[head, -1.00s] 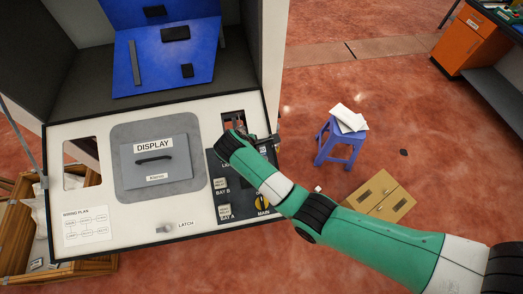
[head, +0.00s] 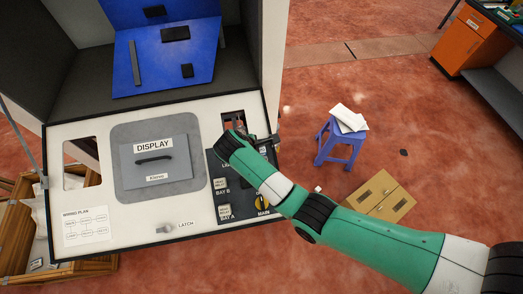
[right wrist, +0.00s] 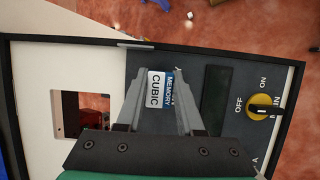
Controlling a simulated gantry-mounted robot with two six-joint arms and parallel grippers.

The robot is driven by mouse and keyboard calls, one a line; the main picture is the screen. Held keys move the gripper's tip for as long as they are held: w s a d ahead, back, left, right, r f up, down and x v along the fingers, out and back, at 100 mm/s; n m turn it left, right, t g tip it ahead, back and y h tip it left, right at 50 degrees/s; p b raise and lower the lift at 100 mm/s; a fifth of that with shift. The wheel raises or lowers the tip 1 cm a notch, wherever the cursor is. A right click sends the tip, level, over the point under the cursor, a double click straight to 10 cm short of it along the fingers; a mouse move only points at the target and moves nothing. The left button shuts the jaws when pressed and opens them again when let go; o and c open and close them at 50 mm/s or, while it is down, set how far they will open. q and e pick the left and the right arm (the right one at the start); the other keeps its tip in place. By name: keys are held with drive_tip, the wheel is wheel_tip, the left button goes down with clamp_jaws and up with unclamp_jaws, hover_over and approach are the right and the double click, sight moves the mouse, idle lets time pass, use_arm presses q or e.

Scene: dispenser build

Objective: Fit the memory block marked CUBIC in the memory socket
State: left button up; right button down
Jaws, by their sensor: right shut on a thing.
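The memory block (right wrist: 157,91) has a white label reading CUBIC beside a blue strip reading MEMORY. It sits between the two fingers of my right gripper (right wrist: 163,78), which is shut on it, over the dark part of the panel. In the head view my right gripper (head: 240,128) is at the upper right of the console, and its own wrist hides the block there. The memory socket is hidden, so I cannot tell whether the block is in it or above it. My left gripper is not in view.
The dark panel has a yellow MAIN switch (right wrist: 261,107) and bay labels. A cut-out opening (head: 233,116) is beside my right gripper. The console carries a DISPLAY module (head: 155,165) and a LATCH knob (head: 166,229). A blue stool (head: 338,143) stands on the floor to the right.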

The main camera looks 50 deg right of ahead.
drive_tip(key=shift+f+b, duration=0.35)
idle(0.7)
drive_tip(key=shift+c, duration=2.3)
unclamp_jaws()
drive_tip(key=shift+w+d, duration=0.1)
drive_tip(key=o, duration=0.5)
drive_tip(key=shift+c, duration=0.2)
drive_tip(key=shift+r, duration=0.1)
drive_tip(key=shift+p+v, duration=1.6)
drive_tip(key=shift+v, duration=1.4)
